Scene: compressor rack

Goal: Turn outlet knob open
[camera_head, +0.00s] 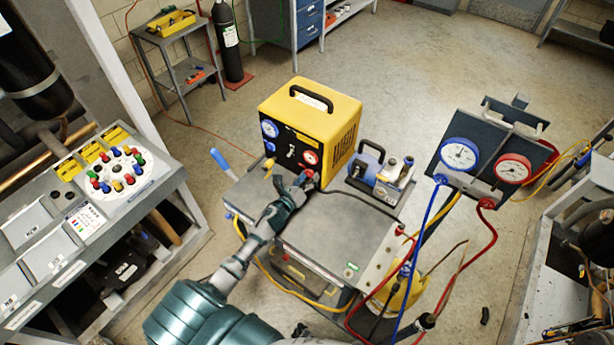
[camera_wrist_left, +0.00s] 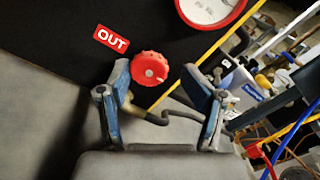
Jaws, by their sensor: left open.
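The left gripper also shows in the head view (camera_head: 303,182) at the machine's front. My right gripper is not in view.
A red-rimmed gauge (camera_wrist_left: 210,8) sits above the knob. A dark hose (camera_wrist_left: 150,115) passes below it, between the fingers. A small pump (camera_head: 380,172) stands right of the machine. The cart top (camera_head: 335,240) is mostly clear. A gauge manifold (camera_head: 485,160) with hoses stands at right.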

